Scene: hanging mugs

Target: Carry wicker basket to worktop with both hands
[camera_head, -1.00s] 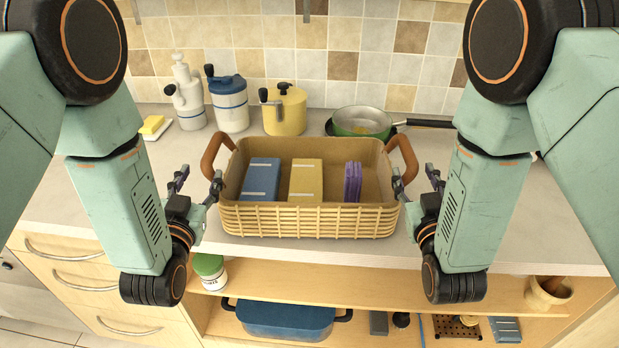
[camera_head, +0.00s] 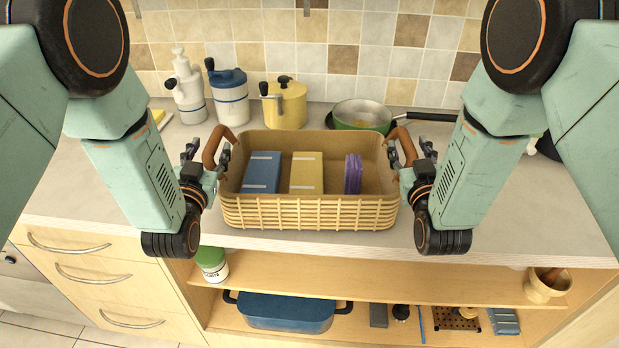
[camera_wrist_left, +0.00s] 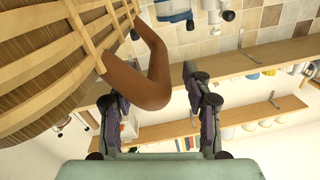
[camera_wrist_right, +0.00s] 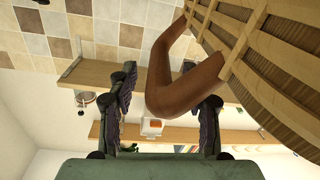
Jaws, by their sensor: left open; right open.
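The wicker basket (camera_head: 308,213) sits on the worktop (camera_head: 90,190) near its front edge. It holds a blue box (camera_head: 262,173), a yellow box (camera_head: 306,173) and a purple item (camera_head: 353,174). My left gripper (camera_head: 207,155) is open at the left brown handle (camera_head: 216,146); the handle also shows between its fingers in the left wrist view (camera_wrist_left: 145,80). My right gripper (camera_head: 408,157) is open at the right handle (camera_head: 402,142), which shows between its fingers in the right wrist view (camera_wrist_right: 180,85). Whether any finger touches a handle I cannot tell.
Behind the basket stand a white bottle (camera_head: 188,90), a blue-lidded jar (camera_head: 229,98), a yellow pot (camera_head: 285,103) and a green pan (camera_head: 362,116). Below the worktop are shelves with a blue casserole (camera_head: 285,311). The worktop's left side is mostly clear.

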